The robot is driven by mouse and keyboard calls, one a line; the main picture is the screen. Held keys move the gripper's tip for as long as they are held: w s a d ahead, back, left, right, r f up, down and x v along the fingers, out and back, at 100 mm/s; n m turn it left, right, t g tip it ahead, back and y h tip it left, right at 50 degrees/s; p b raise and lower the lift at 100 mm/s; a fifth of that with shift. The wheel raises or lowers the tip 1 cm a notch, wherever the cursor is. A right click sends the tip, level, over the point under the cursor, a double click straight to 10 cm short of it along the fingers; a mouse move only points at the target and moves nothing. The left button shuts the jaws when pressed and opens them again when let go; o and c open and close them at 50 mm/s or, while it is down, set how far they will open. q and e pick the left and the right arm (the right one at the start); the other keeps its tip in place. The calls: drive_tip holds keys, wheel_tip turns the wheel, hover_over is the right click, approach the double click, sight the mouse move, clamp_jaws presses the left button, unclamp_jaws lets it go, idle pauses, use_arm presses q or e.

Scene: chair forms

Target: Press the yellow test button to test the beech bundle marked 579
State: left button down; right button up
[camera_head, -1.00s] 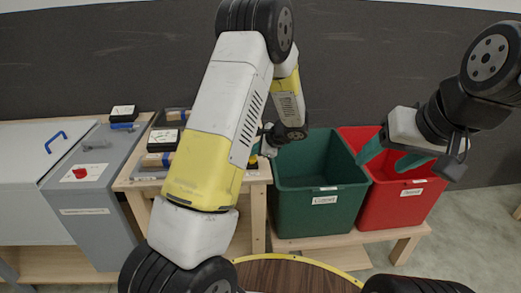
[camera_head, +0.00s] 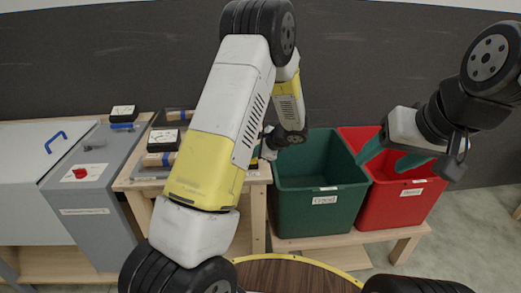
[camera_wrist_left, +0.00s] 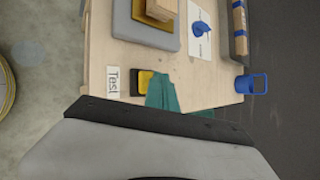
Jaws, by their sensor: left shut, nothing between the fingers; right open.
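The yellow test button (camera_wrist_left: 145,80) sits in a black housing on the wooden table, beside a "Test" label (camera_wrist_left: 113,80) in the left wrist view. My left gripper (camera_wrist_left: 163,92) is shut and empty, its teal fingertips right beside the button in that view. I cannot tell whether they touch it. A pale wooden piece (camera_wrist_left: 158,9) rests on a grey pad (camera_wrist_left: 142,32) near the button; no number is readable on it. In the head view my left arm hides most of this area. My right gripper (camera_head: 391,155) is open and empty above the bins.
A green bin (camera_head: 322,214) and a red bin (camera_head: 402,210) stand right of the table. Wooden bundles (camera_head: 160,159) lie on the table's left side. A grey cabinet with a red button (camera_head: 80,173) is farther left. A blue object (camera_wrist_left: 252,84) is at the table edge.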

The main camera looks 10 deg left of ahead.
sight(254, 160)
use_arm(q)
drive_tip(key=shift+f, duration=0.3)
drive_tip(key=shift+r, duration=0.1)
idle(0.4)
drive_tip(key=shift+r, duration=1.3)
drive_tip(key=shift+r, duration=0.1)
wheel_tip(254, 160, up, 5)
drive_tip(key=shift+f, duration=0.1)
